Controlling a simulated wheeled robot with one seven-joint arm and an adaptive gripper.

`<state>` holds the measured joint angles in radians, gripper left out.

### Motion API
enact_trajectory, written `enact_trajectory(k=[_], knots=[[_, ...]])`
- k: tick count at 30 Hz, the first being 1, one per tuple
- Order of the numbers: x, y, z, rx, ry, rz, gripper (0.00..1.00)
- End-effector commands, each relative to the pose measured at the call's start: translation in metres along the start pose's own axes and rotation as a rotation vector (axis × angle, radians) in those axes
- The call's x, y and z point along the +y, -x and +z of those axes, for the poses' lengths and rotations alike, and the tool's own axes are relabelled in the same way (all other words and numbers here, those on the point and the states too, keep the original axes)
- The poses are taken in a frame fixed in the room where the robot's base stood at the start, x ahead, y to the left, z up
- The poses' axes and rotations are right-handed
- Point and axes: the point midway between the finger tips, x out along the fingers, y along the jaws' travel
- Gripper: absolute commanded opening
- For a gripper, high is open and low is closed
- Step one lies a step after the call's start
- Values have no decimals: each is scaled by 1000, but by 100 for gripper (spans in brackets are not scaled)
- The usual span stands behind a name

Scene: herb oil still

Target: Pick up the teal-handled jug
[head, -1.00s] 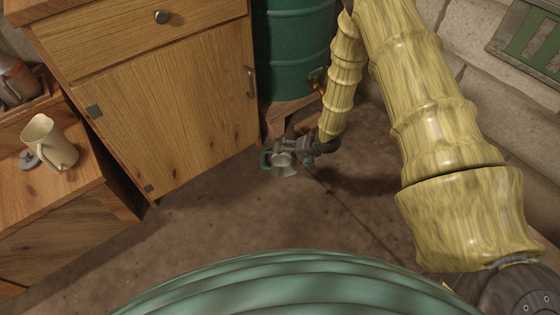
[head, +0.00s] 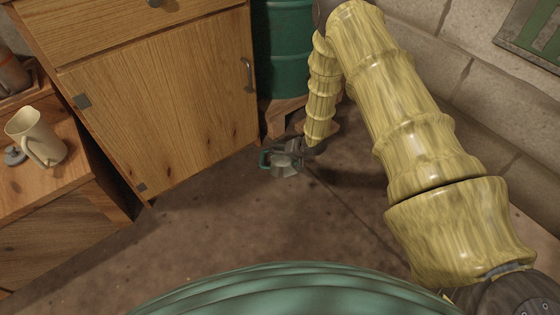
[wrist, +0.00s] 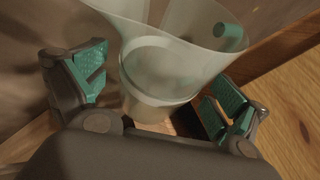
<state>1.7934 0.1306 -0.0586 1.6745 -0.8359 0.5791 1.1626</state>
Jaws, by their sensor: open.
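The teal-handled jug (head: 287,163), a pale grey vessel with a wide mouth, stands low near the cabinet's right edge in the head view; its teal handle points left. In the wrist view the jug (wrist: 160,70) fills the space between my fingers, and its teal handle (wrist: 230,36) shows at upper right. My gripper (wrist: 158,88) is open, with one teal-padded finger on each side of the jug. I cannot tell whether either finger touches it. In the head view my gripper (head: 298,147) is small and partly hidden around the jug.
A wooden cabinet (head: 165,110) stands left of the jug, and a green barrel (head: 283,55) on a wooden stand (head: 284,117) stands behind it. A cream mug (head: 38,137) sits on a wooden surface at far left. The floor (head: 215,215) in front is clear.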

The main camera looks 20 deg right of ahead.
Motion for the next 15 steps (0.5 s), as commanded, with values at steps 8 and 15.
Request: enact_trajectory(k=[8,15], knots=[[0,-5,0,0,0,0,98],[0,-5,0,0,0,0,68]])
